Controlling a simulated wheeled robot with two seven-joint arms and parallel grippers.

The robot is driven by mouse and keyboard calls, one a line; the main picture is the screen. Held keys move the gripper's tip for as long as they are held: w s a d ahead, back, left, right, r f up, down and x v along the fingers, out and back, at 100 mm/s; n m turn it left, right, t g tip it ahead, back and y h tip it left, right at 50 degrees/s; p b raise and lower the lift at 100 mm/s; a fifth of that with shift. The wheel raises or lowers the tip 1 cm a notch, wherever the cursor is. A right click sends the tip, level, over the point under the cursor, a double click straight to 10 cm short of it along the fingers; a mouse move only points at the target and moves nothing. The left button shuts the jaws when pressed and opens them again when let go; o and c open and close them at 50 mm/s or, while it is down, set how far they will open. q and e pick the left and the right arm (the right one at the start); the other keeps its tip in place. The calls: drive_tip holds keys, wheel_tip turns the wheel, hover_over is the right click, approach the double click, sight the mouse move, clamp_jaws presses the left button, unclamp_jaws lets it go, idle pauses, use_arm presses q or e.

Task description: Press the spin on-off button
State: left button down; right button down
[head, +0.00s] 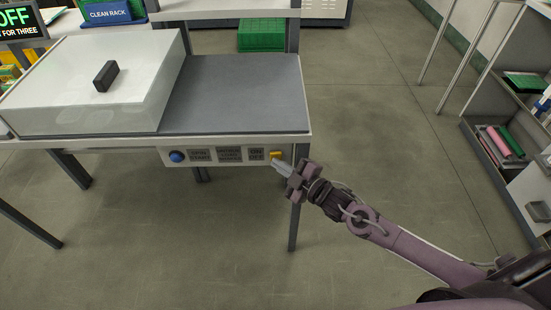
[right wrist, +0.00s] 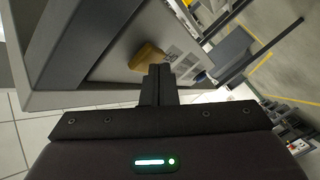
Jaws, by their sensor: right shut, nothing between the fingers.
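A control panel (head: 205,157) runs along the front edge of the grey-topped table. At its right end is a yellow button (head: 276,154), beside a small label that seems to read ON OFF. At its left end is a round blue button (head: 177,156). My right gripper (head: 279,165) is shut and empty, its tips just below and in front of the yellow button. In the right wrist view the shut fingers (right wrist: 158,80) point toward the yellow button (right wrist: 148,57), very near it; I cannot tell whether they touch. My left gripper is not in view.
A white box-like cover with a black handle (head: 105,76) stands on the table's left. The grey tabletop (head: 245,90) is bare on the right. A shelf (head: 500,165) with folders stands at the far right. The floor between is clear.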

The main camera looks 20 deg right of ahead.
drive_tip(key=shift+w+d, duration=0.15)
drive_tip(key=shift+w, duration=0.15)
drive_tip(key=shift+r, duration=0.1)
drive_tip(key=shift+s+p, duration=0.3)
drive_tip(key=s+a+p, duration=0.2)
drive_tip(key=s+p, duration=0.1)
drive_tip(key=s, duration=0.3)
idle(0.5)
idle(0.4)
